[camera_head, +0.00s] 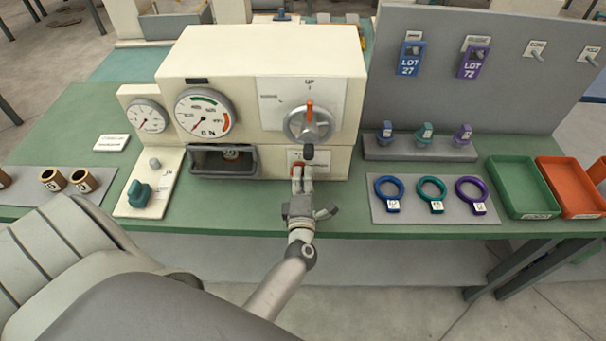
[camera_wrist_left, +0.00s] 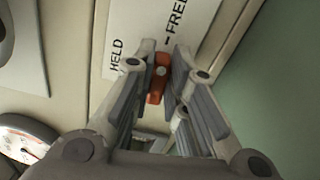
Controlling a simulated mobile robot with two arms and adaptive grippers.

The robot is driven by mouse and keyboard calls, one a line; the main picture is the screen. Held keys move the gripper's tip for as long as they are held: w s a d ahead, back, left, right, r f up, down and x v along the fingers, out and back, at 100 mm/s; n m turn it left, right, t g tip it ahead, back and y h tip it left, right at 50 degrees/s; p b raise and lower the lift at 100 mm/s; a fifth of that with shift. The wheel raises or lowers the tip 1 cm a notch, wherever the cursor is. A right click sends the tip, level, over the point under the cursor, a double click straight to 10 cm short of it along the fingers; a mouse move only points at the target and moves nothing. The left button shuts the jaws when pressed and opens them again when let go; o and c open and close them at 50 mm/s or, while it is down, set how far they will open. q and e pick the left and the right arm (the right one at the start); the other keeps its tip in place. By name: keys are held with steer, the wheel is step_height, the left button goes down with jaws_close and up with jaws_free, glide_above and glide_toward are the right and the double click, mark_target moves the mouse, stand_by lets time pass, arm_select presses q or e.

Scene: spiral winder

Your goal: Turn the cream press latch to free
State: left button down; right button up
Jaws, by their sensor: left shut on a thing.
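The cream press (camera_head: 262,55) stands on the green table. Its latch is a small orange-red bar with a light screw head (camera_wrist_left: 160,71), beside a white label (camera_wrist_left: 135,25) reading HELD and FREE. The latch's upper end lies near the dash before FREE in the left wrist view. My left gripper (camera_wrist_left: 161,75) is shut on the latch, one finger on each side of it. In the head view the gripper (camera_head: 302,172) reaches the press's lower front, and its fingers mostly hide the latch. My right gripper is not in view.
A dial with an orange pointer (camera_head: 309,112) and a dark handle (camera_head: 308,151) sit just above my left gripper. An open dark tray (camera_head: 224,172) is to the left. Rings on a grey mat (camera_head: 410,213) and a green bin (camera_head: 525,188) are to the right.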

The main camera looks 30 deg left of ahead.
arm_select(q)
steer(key=shift+m, duration=0.6)
steer(key=shift+f, duration=0.1)
steer(key=c, duration=1.4)
jaws_free()
steer(key=shift+c, duration=0.2)
